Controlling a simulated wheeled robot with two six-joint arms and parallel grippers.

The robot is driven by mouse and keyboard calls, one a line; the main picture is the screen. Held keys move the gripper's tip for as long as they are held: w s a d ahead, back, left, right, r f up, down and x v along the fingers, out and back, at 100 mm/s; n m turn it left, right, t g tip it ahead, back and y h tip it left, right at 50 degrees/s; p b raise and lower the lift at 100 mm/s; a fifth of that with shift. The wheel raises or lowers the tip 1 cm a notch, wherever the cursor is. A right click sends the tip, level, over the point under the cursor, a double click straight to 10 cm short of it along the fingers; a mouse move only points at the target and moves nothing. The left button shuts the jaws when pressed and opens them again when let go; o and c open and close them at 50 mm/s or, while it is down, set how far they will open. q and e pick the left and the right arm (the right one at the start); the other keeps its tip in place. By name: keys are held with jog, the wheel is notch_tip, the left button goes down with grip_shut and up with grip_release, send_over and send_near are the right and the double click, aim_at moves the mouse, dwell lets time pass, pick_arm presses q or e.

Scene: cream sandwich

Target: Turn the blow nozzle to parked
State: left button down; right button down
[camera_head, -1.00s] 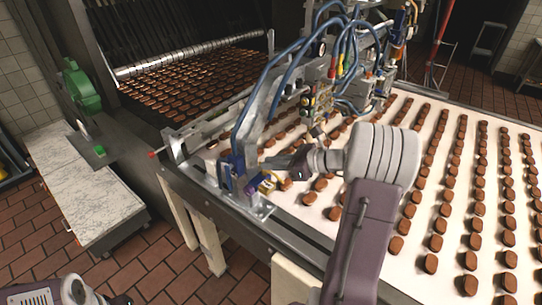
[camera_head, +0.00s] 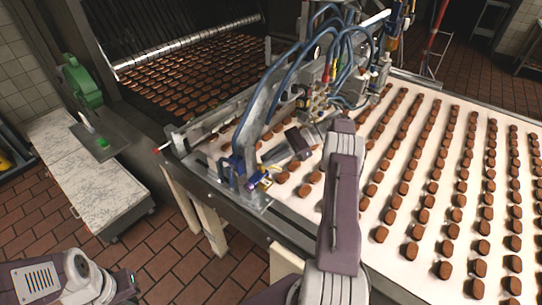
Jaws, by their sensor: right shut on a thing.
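The depositing machine (camera_head: 305,85) with its blue hoses stands across the white conveyor. My right gripper (camera_head: 267,158) reaches in low at the left end of this machine, beside a blue and silver bracket (camera_head: 240,165). It is shut on a small part there, which I take to be the blow nozzle; the fingers and wrist mostly hide it, so its angle cannot be read. My left arm (camera_head: 85,275) is at the bottom left, and its gripper fingers do not show.
Rows of brown chocolate pieces (camera_head: 427,215) lie on the white belt (camera_head: 350,240) to the right. A green machine (camera_head: 82,82) and a marble-topped table (camera_head: 95,185) stand at the left. The tiled floor between is clear.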

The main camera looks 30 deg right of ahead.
jog(key=shift+f+n+g, duration=0.1)
jog(key=shift+n+g, duration=0.2)
jog(key=shift+g, duration=0.2)
jog(key=c, duration=1.6)
grip_release()
jog(key=shift+a, duration=0.1)
jog(key=shift+o, duration=0.2)
jog(key=shift+w+a, duration=0.1)
jog(key=shift+a, duration=0.05)
jog(key=shift+r+p, duration=0.2)
jog(key=shift+p, duration=0.1)
